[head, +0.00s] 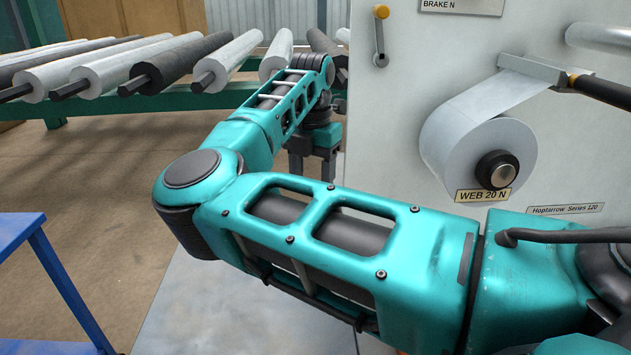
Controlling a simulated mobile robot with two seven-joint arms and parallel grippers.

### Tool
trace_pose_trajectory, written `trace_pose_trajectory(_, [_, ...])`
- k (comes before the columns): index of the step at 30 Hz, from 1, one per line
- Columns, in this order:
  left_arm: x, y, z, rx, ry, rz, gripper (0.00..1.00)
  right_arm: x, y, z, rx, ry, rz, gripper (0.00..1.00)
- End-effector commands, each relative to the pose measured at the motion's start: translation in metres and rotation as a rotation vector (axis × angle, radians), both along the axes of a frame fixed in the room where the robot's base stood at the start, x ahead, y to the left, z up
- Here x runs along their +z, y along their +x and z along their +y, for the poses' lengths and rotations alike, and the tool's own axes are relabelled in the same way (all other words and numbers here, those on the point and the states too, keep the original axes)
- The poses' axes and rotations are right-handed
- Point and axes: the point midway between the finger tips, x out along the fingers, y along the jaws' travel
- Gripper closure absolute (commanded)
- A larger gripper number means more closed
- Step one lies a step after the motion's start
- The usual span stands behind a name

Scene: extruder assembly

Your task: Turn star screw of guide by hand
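My teal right arm comes in from the right edge, bends at an elbow at left centre and reaches back to the middle. Its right gripper (313,168) hangs downward beside the left edge of the white machine panel. Its two fingers look apart, with nothing visible between them. My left gripper is out of view. I cannot make out a star screw or its guide; my arm covers part of the machine's lower front.
The white machine (590,150) carries a web roll (445,140), and an orange-knobbed lever (380,35) above. A green rack (150,105) with several rollers stands behind left. A blue frame (60,270) is at lower left. Floor between is clear.

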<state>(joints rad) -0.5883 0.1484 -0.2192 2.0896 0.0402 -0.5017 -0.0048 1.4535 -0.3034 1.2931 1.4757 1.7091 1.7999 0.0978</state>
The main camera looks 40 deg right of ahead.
Motion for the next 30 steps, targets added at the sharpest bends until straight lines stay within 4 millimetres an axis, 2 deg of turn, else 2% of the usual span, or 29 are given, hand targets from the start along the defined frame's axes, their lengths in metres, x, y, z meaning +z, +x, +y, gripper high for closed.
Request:
trace_pose_trajectory(11, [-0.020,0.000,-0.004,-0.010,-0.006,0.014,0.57,-0.041,0.000,0.000,-0.001,-0.001,0.002,0.42])
trace_pose_trajectory(21, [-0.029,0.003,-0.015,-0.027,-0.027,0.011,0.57,-0.082,0.000,0.000,-0.001,0.000,0.002,0.42])
trace_pose_trajectory(24, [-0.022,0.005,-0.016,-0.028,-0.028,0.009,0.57,-0.078,0.000,0.000,-0.001,0.000,0.000,0.42])
trace_pose_trajectory(30, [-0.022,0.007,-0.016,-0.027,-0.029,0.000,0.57,-0.080,0.000,0.000,0.000,0.000,0.000,0.42])
